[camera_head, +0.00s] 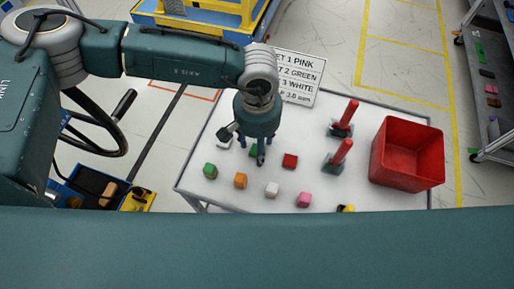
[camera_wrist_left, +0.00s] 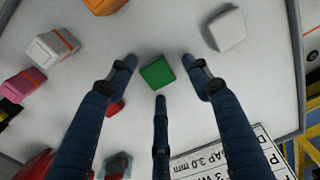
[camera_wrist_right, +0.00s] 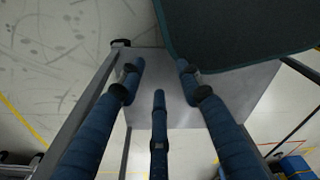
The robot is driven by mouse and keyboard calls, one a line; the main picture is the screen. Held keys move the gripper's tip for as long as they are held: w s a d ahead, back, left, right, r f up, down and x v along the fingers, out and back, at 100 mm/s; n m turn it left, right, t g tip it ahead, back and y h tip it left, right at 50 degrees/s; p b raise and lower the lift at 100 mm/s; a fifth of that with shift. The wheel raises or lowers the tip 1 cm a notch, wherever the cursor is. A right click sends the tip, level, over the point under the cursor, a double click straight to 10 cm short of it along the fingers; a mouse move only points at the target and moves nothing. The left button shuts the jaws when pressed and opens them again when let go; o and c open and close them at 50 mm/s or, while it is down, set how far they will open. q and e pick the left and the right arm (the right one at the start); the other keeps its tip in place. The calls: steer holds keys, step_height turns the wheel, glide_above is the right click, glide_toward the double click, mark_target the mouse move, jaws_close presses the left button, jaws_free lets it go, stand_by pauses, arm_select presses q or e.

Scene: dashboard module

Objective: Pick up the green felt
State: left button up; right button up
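A green block (camera_wrist_left: 157,73), likely the green felt, lies on the white table. In the left wrist view it sits between the spread fingertips of my left gripper (camera_wrist_left: 160,78), which is open and looks down at it. I see no finger clearly touching it. In the head view the gripper (camera_head: 258,152) mostly covers this green block (camera_head: 252,150). A second green block (camera_head: 210,170) lies near the table's left edge. My right gripper (camera_wrist_right: 158,82) is open and empty beside the table edge in the right wrist view; the head view does not show it.
Orange (camera_head: 240,180), white (camera_head: 272,189), pink (camera_head: 303,199) and red (camera_head: 290,160) blocks lie around the left gripper. Two red posts (camera_head: 342,152) and a red bin (camera_head: 408,153) stand to the right. A text sign (camera_head: 297,78) is at the back.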

arm_select(q)
steer(key=c, duration=0.7)
steer(key=shift+o, duration=0.2)
steer(key=shift+r, duration=0.2)
